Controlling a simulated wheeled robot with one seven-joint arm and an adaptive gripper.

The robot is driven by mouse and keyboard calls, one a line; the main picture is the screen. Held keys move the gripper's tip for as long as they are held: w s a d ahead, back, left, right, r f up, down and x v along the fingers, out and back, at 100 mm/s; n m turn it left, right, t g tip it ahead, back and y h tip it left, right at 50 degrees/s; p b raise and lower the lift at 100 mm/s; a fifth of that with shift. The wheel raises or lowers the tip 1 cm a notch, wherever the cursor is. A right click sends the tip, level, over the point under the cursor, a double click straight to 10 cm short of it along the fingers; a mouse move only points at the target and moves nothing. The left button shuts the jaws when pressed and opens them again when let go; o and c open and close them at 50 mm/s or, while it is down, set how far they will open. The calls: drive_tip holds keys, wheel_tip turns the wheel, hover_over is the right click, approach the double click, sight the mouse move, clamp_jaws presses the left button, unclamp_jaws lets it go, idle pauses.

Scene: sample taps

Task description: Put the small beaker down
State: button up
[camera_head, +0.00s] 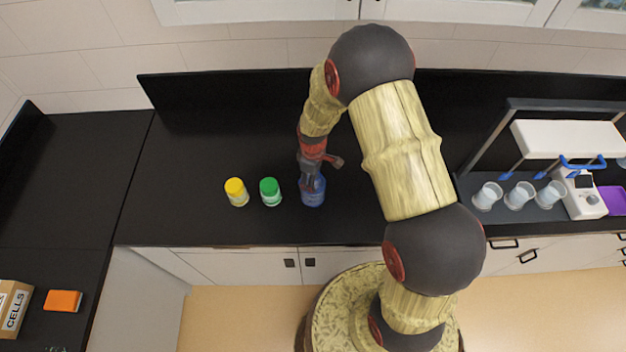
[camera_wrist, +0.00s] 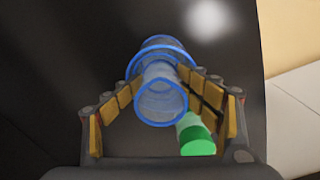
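The small beaker (camera_wrist: 161,104) is clear and blue-tinted, with a blue rim. In the wrist view it sits between the two fingers of my gripper (camera_wrist: 160,82), which look closed in against its sides. A wider blue ring shows at its far end. In the head view the beaker (camera_head: 314,193) is a blue shape under my gripper (camera_head: 312,180), over the front part of the black counter (camera_head: 215,150). My fingers partly cover it there. I cannot tell whether its base touches the counter.
A green-capped jar (camera_head: 270,192) stands close left of the beaker; it also shows in the wrist view (camera_wrist: 197,141). A yellow-capped jar (camera_head: 236,192) stands further left. At the right, several clear cups (camera_head: 519,195) stand by a white-topped rack (camera_head: 568,139). The counter's left part is clear.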

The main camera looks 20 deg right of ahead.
drive_tip(key=shift+s+f, duration=0.55)
drive_tip(key=shift+s, duration=0.05)
drive_tip(key=shift+r+p, duration=0.4)
wheel_tip(320, 180, up, 20)
drive_tip(key=m, duration=0.1)
drive_tip(key=s+r+m+t, duration=0.5)
drive_tip(key=s+r+m, duration=0.4)
drive_tip(key=s+r, duration=1.1)
drive_tip(key=shift+s+r+b, duration=0.35)
drive_tip(key=shift+s, duration=0.15)
